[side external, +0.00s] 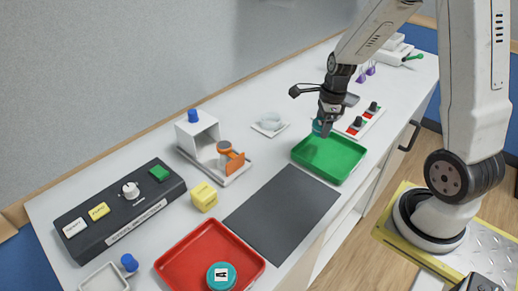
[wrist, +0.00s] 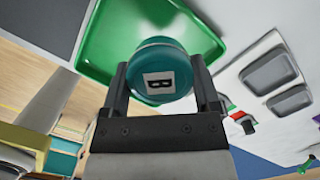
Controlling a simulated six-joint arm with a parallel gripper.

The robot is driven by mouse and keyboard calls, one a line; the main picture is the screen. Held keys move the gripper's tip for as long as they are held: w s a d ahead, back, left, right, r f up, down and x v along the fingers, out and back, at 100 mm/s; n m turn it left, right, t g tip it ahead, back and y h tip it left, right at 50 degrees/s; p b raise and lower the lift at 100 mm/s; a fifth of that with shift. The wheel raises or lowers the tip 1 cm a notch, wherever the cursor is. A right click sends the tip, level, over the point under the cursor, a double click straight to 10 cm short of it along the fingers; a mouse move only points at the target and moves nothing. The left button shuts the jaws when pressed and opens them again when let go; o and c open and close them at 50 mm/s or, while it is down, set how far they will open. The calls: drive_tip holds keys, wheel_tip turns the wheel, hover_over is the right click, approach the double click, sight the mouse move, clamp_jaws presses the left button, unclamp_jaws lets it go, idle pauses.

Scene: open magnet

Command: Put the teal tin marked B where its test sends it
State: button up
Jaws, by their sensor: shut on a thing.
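The teal tin marked B (wrist: 157,70) is held between the two fingers of my gripper (wrist: 162,98). Its white label with the B faces the wrist camera. In the side view my gripper (side external: 325,130) is at the back edge of the green tray (side external: 330,168), with a sliver of the teal tin showing at its fingers. The green tray (wrist: 95,40) also shows behind the tin in the wrist view. I cannot tell whether the tin touches the tray. A teal tin marked A (side external: 221,276) lies in the red tray (side external: 180,275) at the front.
A dark grey mat (side external: 282,212) lies between the trays. A white stand with an orange part (side external: 230,157), a yellow block (side external: 204,196) and a black control box (side external: 120,212) stand to the left. A white panel with red-marked knobs (side external: 360,122) is behind the green tray.

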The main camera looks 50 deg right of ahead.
sight(317, 151)
drive_tip(key=shift+f, duration=1.55)
drive_tip(key=shift+f, duration=0.1)
drive_tip(key=shift+f, duration=1.65)
drive_tip(key=shift+f, duration=0.2)
drive_tip(key=o, duration=1.2)
drive_tip(key=shift+r, duration=0.25)
drive_tip(key=shift+s+d+r, duration=0.15)
drive_tip(key=shift+r, duration=1.8)
drive_tip(key=shift+s+d+r, duration=0.2)
drive_tip(key=shift+r, duration=1.8)
drive_tip(key=shift+s+d+r, duration=0.15)
drive_tip(key=shift+r, duration=1.8)
